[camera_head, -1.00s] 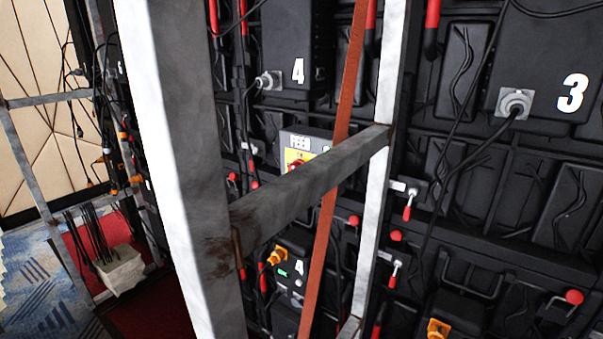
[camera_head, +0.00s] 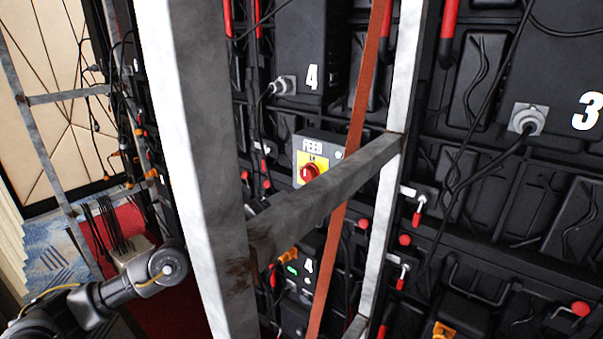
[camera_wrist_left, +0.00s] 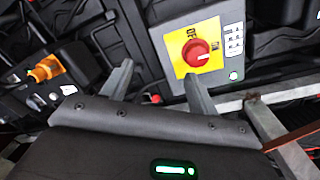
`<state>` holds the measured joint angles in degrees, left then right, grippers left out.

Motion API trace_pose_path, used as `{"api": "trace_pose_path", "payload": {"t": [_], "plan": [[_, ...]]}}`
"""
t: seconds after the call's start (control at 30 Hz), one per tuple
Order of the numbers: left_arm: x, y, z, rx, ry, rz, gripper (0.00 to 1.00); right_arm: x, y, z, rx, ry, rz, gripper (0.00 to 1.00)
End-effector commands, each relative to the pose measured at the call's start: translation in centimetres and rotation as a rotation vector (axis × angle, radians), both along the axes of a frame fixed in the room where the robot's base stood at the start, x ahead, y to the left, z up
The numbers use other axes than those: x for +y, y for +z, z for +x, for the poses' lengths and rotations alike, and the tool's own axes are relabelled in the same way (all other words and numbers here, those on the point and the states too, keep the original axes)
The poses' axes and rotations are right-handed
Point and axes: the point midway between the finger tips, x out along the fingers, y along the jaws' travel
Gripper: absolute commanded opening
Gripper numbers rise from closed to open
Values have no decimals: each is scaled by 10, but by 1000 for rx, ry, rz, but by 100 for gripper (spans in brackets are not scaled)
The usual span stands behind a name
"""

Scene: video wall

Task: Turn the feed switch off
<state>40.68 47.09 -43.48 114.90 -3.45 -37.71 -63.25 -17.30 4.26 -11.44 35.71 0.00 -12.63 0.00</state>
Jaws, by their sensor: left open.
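The feed switch is a round red knob (camera_head: 309,172) on a yellow plate on a grey box (camera_head: 333,150) labelled FEED, partly behind the diagonal brace. In the left wrist view the red knob (camera_wrist_left: 196,53) is clear, with OFF and ON lettering around it. Its white mark points right, toward the ON lettering. My left gripper (camera_wrist_left: 157,72) is open and empty, its fingers apart, just short of the box and below-left of the knob in that view. In the head view my left arm comes in from the lower left and its gripper is hidden behind the upright post. My right gripper is out of view.
A thick metal post (camera_head: 200,130) and a diagonal brace (camera_head: 325,190) stand in front of the panels. An orange strap (camera_head: 350,150) runs beside the box. Below it sits a black box with an orange plug (camera_head: 290,254) and green light. Cables hang around.

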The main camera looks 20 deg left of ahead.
Motion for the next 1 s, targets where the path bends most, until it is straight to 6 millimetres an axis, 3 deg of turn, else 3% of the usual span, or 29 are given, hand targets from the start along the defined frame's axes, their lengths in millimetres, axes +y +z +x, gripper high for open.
{"api": "trace_pose_path", "payload": {"t": [0.03,0.13,0.4,0.57,1.0], "plan": [[-6,23,-10,-48,-24,57,60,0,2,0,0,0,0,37],[-12,46,-23,-105,-50,131,60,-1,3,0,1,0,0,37],[-17,57,-27,-132,-62,165,60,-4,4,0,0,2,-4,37],[-24,59,-9,-132,-62,163,60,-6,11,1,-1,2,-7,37],[-51,58,60,-130,-60,160,60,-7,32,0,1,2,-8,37]]}}
